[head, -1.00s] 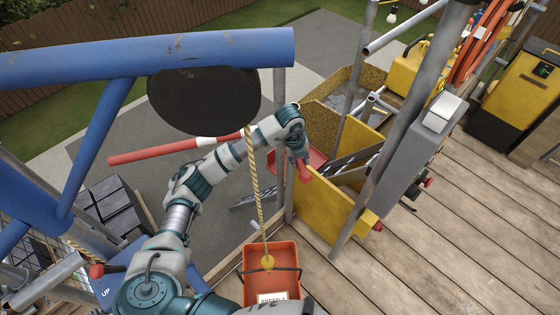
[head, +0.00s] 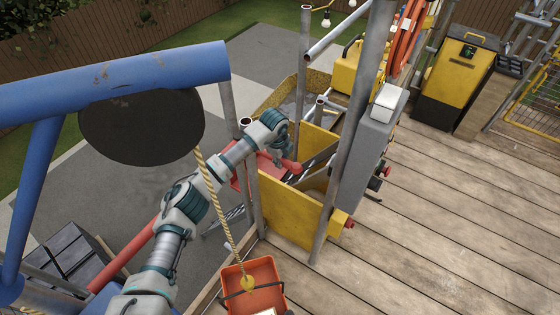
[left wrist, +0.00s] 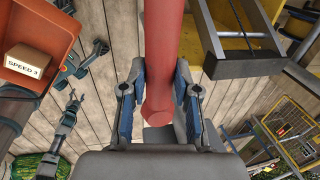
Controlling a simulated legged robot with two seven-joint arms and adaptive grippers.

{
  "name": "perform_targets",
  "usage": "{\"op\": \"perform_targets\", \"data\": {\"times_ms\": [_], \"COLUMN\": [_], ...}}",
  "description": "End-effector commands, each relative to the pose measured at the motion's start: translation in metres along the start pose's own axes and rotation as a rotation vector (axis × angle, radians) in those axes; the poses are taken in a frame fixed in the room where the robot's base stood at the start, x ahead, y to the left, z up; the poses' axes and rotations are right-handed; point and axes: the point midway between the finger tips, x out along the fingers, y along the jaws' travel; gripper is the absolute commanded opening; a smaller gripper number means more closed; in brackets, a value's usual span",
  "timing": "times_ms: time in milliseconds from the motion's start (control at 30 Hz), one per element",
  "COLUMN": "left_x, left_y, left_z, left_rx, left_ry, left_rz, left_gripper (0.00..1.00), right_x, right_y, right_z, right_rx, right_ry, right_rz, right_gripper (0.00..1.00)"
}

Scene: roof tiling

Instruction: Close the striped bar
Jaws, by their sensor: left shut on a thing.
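The striped bar (head: 132,258) shows as a red length rising from the lower left, partly behind my left arm. Its white stripe is not visible now. My left gripper (head: 284,157) is beyond the near yellow board, beside the scaffold pole. In the left wrist view, a red round bar (left wrist: 161,50) runs down between the two fingers, and its blunt end shows just past them. My left gripper (left wrist: 158,90) is shut on it there.
Yellow boards (head: 285,213) and upright poles (head: 348,130) with a grey control box (head: 377,135) stand close by the gripper. An orange bucket (head: 252,285) hangs from a rope (head: 218,195). A blue frame (head: 110,80) crosses the upper left. Wooden decking at right is largely clear.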

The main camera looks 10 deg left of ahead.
Motion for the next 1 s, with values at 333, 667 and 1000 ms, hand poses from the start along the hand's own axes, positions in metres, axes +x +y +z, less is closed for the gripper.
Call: {"op": "perform_targets", "data": {"times_ms": [333,667,1000], "left_x": [0.001,-0.002,-0.037], "left_y": [-0.001,-0.001,-0.003], "left_z": [0.002,0.0,0.0], "left_rx": [-0.012,-0.007,-0.005], "left_ry": [-0.004,-0.003,-0.003], "left_rz": [-0.003,-0.004,-0.008], "left_gripper": [0.0,0.56,0.56], "right_x": [0.0,0.0,0.0], "right_y": [0.0,0.0,-0.001], "right_z": [0.0,-0.002,-0.001], "right_rx": [0.001,0.002,0.002], "right_ry": [0.0,0.002,0.004], "right_rz": [0.0,0.0,-0.001], "right_gripper": [0.58,0.58,0.58]}}
